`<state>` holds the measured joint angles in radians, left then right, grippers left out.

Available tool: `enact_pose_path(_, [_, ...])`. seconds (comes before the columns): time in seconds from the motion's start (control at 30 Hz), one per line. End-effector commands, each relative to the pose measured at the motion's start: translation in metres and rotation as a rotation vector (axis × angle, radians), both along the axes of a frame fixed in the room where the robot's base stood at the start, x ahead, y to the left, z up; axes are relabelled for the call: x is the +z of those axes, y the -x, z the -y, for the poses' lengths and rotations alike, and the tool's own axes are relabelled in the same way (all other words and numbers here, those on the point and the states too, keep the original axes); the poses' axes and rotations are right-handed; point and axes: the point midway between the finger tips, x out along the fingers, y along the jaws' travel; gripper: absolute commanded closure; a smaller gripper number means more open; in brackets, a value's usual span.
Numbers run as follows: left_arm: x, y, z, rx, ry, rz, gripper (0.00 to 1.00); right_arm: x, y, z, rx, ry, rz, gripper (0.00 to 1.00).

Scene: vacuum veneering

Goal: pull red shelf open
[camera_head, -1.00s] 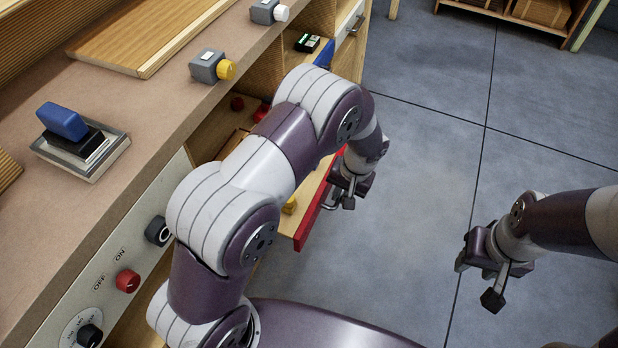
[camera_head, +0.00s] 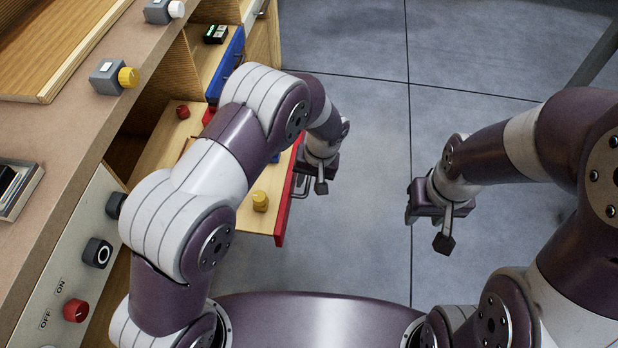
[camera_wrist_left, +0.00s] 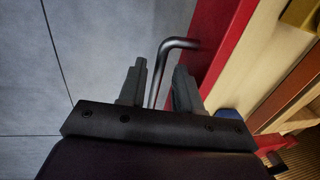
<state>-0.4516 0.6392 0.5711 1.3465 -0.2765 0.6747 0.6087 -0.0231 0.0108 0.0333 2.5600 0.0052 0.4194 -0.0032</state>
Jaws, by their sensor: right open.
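The red shelf is a wooden drawer board (camera_head: 232,213) with a red front (camera_head: 283,215); it sticks well out of the bench. Its metal handle (camera_head: 301,184) is on the outer face. My left gripper (camera_head: 318,185) is at this handle. In the left wrist view, the handle (camera_wrist_left: 157,75) passes between the two fingers of the left gripper (camera_wrist_left: 160,85), which stand apart with gaps beside the bar. The red front (camera_wrist_left: 208,45) is just right of the fingers. My right gripper (camera_head: 437,222) is open and empty over the floor, away from the shelf.
A yellow piece (camera_head: 260,201) and a red piece (camera_head: 183,111) are on the shelf's wood. A blue-fronted drawer (camera_head: 226,68) is beyond it. The bench top (camera_head: 75,135) carries a grey box with a yellow knob (camera_head: 114,77). The floor (camera_head: 365,130) to the right is clear.

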Motion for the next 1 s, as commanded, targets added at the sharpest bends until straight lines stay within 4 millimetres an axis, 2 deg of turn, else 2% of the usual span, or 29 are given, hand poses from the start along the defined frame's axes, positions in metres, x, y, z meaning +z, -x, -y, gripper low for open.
enact_pose_path(0.33, [0.006,-0.001,0.001,0.000,0.001,0.002,0.62,0.002,0.000,0.000,0.000,0.000,0.000,0.57])
enact_pose_path(0.47, [0.033,-0.001,0.006,0.000,0.002,0.005,0.62,0.010,0.000,0.000,0.000,0.000,0.000,0.57])
enact_pose_path(0.7, [0.096,0.000,0.018,-0.001,0.002,0.003,0.62,0.024,0.000,0.000,0.000,0.000,0.000,0.57])
enact_pose_path(0.83, [0.117,0.001,0.022,0.000,0.001,0.002,0.62,0.027,0.000,0.000,0.000,0.000,0.000,0.57])
enact_pose_path(1.0, [0.125,0.002,0.023,0.000,0.000,0.000,0.62,0.028,0.000,0.000,0.000,0.000,0.000,0.57])
